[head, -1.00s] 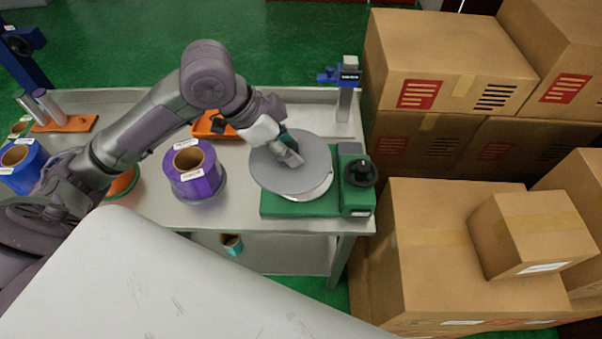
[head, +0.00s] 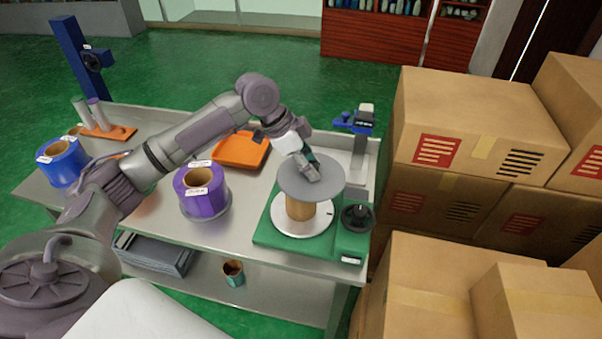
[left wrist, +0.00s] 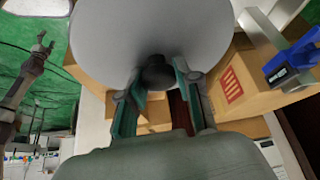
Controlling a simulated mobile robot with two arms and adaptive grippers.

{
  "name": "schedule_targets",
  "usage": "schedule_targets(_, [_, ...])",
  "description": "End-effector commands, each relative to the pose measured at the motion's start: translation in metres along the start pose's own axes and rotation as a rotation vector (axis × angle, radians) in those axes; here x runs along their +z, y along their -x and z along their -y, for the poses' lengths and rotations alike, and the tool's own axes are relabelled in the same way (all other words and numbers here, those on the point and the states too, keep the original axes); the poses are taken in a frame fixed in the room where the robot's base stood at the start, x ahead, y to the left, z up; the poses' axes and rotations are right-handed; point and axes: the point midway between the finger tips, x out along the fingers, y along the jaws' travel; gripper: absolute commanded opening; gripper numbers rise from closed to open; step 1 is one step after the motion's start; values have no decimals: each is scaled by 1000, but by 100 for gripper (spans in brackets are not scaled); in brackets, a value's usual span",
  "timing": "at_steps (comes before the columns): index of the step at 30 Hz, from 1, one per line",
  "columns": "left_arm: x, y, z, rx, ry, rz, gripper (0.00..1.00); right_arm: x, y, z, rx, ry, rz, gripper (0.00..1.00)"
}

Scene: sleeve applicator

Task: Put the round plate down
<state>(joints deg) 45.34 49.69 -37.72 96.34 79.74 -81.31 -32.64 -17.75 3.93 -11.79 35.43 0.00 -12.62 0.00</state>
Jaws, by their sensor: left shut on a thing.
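The round plate (head: 312,178) is grey and flat, with a dark knob (left wrist: 157,74) at its middle. My left gripper (head: 308,170) is shut on this knob and comes from above. The plate is roughly level over a brown core (head: 300,209). The core stands on a white disc (head: 283,224) on the green base (head: 268,236) at the table's right end. The plate hides the core's top, so I cannot tell whether they touch. In the left wrist view the plate (left wrist: 150,30) fills the upper middle.
A purple roll (head: 214,203) stands left of the green base. An orange tray (head: 243,150) lies behind, with a blue device (head: 354,121) on a post at the back right. A black handwheel (head: 357,217) is close right of the plate. Cardboard boxes (head: 478,125) stack at right.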

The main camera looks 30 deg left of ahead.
Motion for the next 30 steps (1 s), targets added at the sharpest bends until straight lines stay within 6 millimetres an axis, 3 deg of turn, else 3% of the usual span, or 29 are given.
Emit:
schedule_targets(3, [17,-4,20,1,5,0,0,-2,6,-2,3,1,-1,64])
schedule_targets(9, [31,-11,35,0,0,-1,0,-6,9,-12,15,0,-7,64])
schedule_targets(18, [50,-42,35,1,0,0,0,-9,20,-16,19,-2,-10,64])
schedule_targets(30, [53,-49,35,0,-1,-1,0,-9,18,-15,18,-1,-10,64])
